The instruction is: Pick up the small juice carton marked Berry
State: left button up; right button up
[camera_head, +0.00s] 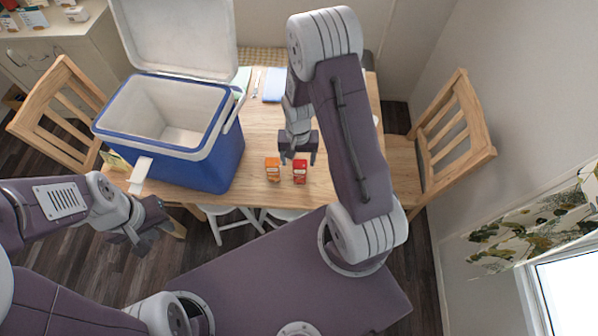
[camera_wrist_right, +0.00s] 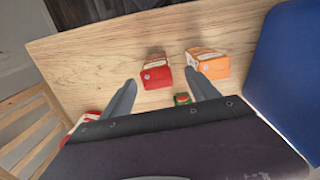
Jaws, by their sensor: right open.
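A small red carton (camera_head: 300,173) and a small orange carton (camera_head: 272,170) stand side by side near the front edge of the wooden table. Their lettering is too small to read, so I cannot tell which is marked Berry. My right gripper (camera_head: 298,160) is open and empty, just behind and above the cartons. In the right wrist view the red carton (camera_wrist_right: 155,72) shows beyond and between the open fingers, and the orange carton (camera_wrist_right: 208,64) is right of it, beyond the right finger. My left gripper (camera_head: 142,238) hangs left of the table front; its jaw opening is unclear.
A blue cooler box (camera_head: 222,165) with its lid open stands left of the cartons. A folded blue cloth (camera_head: 273,84) lies at the back. A small green-and-red item (camera_wrist_right: 182,98) shows between the fingers in the wrist view. Chairs flank the table (camera_head: 335,192).

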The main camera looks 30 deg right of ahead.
aim_at(300, 164)
jog(key=f, duration=0.4)
jog(key=shift+s+d+f, duration=0.2)
jog(key=shift+d+f, duration=0.05)
jog(key=shift+f, duration=0.1)
jog(key=shift+w+f, duration=0.1)
jog(key=shift+f, duration=0.15)
grip_shut()
notch_tip(300, 164, up, 4)
jog(key=shift+w+r, duration=0.1)
jog(key=s+d+r, duration=0.6)
jog(key=s+r, duration=0.1)
jog(key=s, duration=0.3)
jog(key=shift+s, duration=0.15)
